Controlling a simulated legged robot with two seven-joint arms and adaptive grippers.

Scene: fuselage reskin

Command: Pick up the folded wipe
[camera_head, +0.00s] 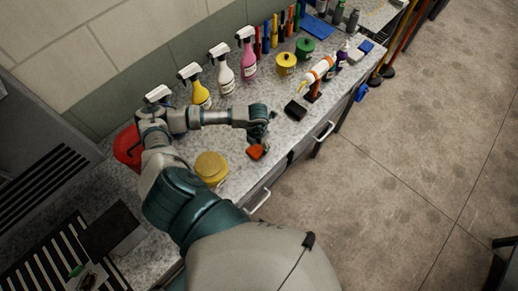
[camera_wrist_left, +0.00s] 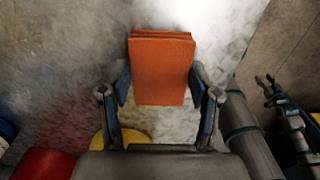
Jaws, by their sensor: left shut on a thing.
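The folded wipe (camera_head: 256,152) is a small orange rectangle near the front edge of the granite counter. In the left wrist view the wipe (camera_wrist_left: 161,70) shows as a flat orange stack with a folded edge at its top. My left gripper (camera_head: 262,138) is shut on the wipe, with one finger at each side of it. The gripper (camera_wrist_left: 160,98) also shows in the left wrist view. I cannot tell whether the wipe touches the counter. My right gripper does not show in the head view; an arm at the right of the left wrist view is only partly seen.
A yellow round tub (camera_head: 211,168) stands left of the wipe, and a black block (camera_head: 295,110) lies to its right. Several spray bottles (camera_head: 223,70) line the wall. A red container (camera_head: 128,147) is behind my arm. The counter's front edge and drawer handles are close by.

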